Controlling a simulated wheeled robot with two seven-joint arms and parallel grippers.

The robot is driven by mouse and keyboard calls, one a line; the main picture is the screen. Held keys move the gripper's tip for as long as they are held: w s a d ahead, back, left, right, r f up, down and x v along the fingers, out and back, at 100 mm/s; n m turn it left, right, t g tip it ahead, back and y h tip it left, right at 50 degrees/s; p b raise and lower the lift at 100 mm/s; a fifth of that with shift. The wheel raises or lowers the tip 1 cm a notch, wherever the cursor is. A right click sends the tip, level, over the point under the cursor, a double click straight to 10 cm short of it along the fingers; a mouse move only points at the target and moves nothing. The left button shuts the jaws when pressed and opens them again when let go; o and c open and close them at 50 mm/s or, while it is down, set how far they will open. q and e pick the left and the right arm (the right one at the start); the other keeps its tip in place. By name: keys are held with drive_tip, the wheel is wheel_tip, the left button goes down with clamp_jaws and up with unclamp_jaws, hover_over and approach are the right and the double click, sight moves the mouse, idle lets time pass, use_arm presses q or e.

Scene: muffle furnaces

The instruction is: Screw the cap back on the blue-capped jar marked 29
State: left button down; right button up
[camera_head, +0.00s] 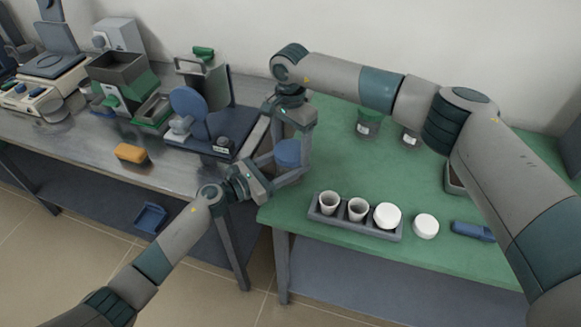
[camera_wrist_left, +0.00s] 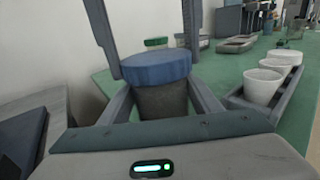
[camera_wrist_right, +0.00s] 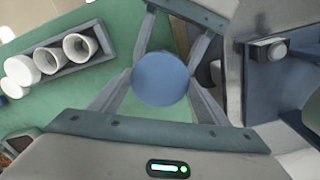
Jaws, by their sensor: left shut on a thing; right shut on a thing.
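The blue-capped jar shows in the left wrist view as a dark jar body (camera_wrist_left: 163,101) with a wide blue cap (camera_wrist_left: 156,67) on its top. My left gripper (camera_head: 277,172) is shut on the jar body. My right gripper (camera_head: 290,140) comes down from above and is shut on the blue cap, which also shows in the head view (camera_head: 288,153). In the right wrist view the round cap (camera_wrist_right: 161,79) lies between the right fingers. The cap sits at the jar's mouth; whether it is threaded cannot be told. The number 29 is not readable.
A grey tray (camera_head: 352,229) holds white crucibles at the green table's front edge. A white lid (camera_head: 425,226) and a blue object (camera_head: 472,231) lie beside it. A green-capped jar (camera_head: 368,122) stands behind. Blue-grey equipment (camera_head: 213,128) stands close on the left table.

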drive_tip(key=m, duration=2.3)
drive_tip(key=shift+m, duration=0.4)
drive_tip(key=o, duration=1.2)
drive_tip(key=shift+o, duration=0.2)
wheel_tip(320, 180, up, 12)
